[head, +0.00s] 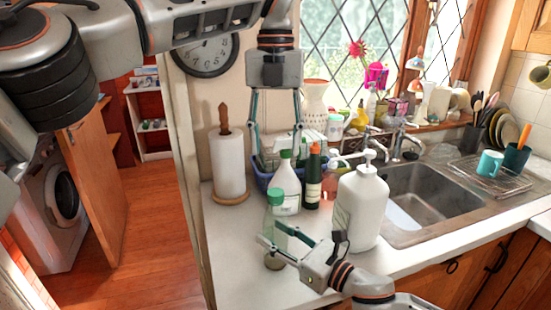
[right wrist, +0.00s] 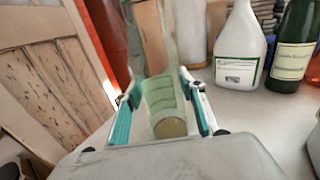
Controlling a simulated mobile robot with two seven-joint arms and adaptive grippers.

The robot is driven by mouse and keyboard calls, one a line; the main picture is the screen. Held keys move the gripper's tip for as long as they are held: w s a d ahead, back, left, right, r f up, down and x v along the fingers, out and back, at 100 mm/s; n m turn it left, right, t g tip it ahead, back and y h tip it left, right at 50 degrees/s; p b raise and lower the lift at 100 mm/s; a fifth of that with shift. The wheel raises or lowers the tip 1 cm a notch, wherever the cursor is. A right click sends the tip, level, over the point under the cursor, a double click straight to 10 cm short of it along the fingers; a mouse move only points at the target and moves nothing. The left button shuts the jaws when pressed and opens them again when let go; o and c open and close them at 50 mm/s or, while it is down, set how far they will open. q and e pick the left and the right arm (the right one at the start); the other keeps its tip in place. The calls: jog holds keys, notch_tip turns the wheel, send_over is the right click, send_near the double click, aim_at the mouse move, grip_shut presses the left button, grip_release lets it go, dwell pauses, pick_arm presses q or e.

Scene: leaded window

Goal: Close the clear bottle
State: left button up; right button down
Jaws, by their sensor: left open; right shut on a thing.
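The clear bottle (head: 275,251) stands upright near the counter's front left edge, with a green cap (head: 275,197) at its top. I cannot tell whether the cap is tight. My right gripper (head: 267,232) is shut on the bottle's body from the right. In the right wrist view the see-through bottle (right wrist: 163,92) is between the fingers (right wrist: 160,112); its top is not clear there. My left gripper (head: 276,142) is open and empty, pointing down above the bottle, with its fingers apart.
A white bottle with a green cap (head: 286,189) and a dark bottle (head: 313,182) stand close behind. A large white pump bottle (head: 360,208) stands at right, near my right gripper. A paper towel roll (head: 230,165) is at back left. The counter front left (head: 235,270) is clear.

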pick_arm(q)
jog(key=shift+r, duration=0.4)
pick_arm(e)
jog(key=c, duration=1.2)
grip_release()
jog(key=v, duration=1.2)
